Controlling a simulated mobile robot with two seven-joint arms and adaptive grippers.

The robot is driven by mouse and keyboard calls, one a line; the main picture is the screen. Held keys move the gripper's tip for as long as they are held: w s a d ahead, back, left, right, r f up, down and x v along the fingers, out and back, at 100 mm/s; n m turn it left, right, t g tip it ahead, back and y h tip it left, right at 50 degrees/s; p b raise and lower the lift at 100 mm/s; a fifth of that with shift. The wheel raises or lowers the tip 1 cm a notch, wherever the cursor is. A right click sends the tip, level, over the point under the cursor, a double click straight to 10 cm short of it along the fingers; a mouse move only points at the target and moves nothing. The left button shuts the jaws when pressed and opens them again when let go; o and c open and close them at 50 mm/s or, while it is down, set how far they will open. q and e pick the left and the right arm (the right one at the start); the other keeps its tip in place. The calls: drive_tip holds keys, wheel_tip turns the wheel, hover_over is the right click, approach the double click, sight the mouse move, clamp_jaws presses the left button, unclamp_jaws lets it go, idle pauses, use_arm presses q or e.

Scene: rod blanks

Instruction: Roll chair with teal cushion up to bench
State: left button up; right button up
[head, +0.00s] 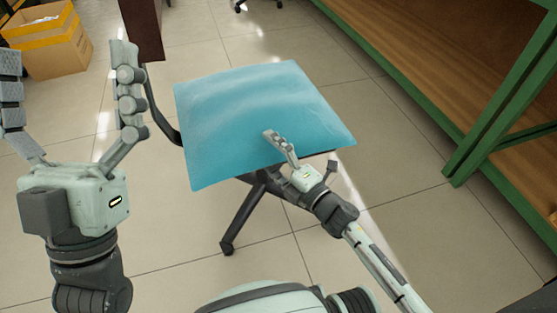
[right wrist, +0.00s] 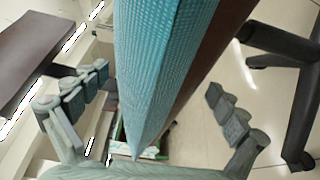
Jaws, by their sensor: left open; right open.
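The chair's teal cushion (head: 255,105) lies on its seat in the middle of the head view. Its brown backrest (head: 141,25) is at upper left, and its black base (head: 243,215) shows below. My right gripper (head: 301,149) is open at the cushion's near right edge. In the right wrist view the cushion (right wrist: 160,65) edge stands between the open fingers, with gaps visible on both sides. My left gripper (head: 65,58) is open and empty, left of the backrest. The green-framed wooden bench (head: 445,80) is at the right, apart from the chair.
A cardboard box (head: 48,45) with a yellow band stands at the far left. Part of another wheeled chair (head: 258,4) shows at the top edge. A green bench leg (head: 500,115) stands at right. Tiled floor between chair and bench is clear.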

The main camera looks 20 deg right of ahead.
drive_tip(key=shift+w+a, duration=0.1)
drive_tip(key=shift+w, duration=0.05)
drive_tip(key=c, duration=2)
